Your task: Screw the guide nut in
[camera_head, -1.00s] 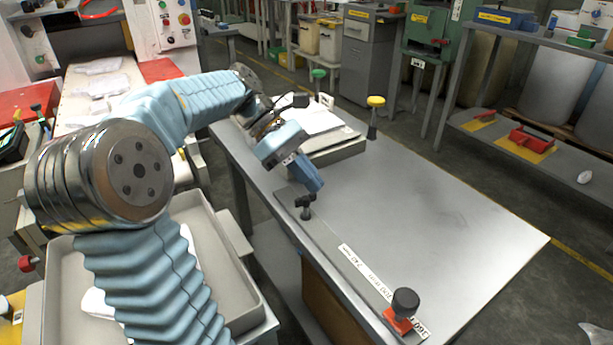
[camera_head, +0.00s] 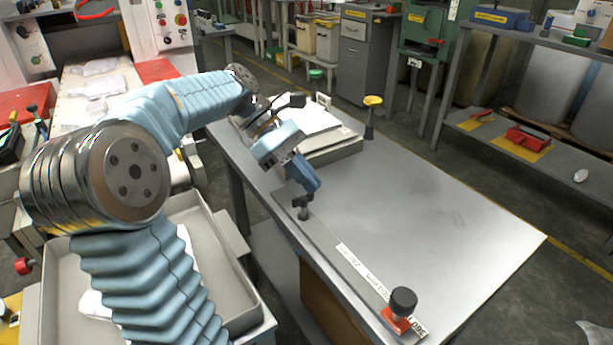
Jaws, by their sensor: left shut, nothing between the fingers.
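My left gripper (camera_head: 309,184) is shut, its blue fingers pointing down at the left edge of the metal table (camera_head: 430,215). Just below the fingertips stands a small dark knob on a short post (camera_head: 303,207), set on the table's edge strip; I take it to be the guide nut. The fingertips are very close above it, and I cannot tell whether they touch. A black round knob on a red base (camera_head: 400,308) stands at the strip's near end, beside a white printed scale (camera_head: 362,270). My right gripper is not in view.
A grey tray with white sheets (camera_head: 330,145) lies at the table's far left. A yellow-topped post (camera_head: 371,115) and a green-topped post (camera_head: 316,80) stand by the far edge. A grey bin (camera_head: 215,228) is at left. The table's middle is clear.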

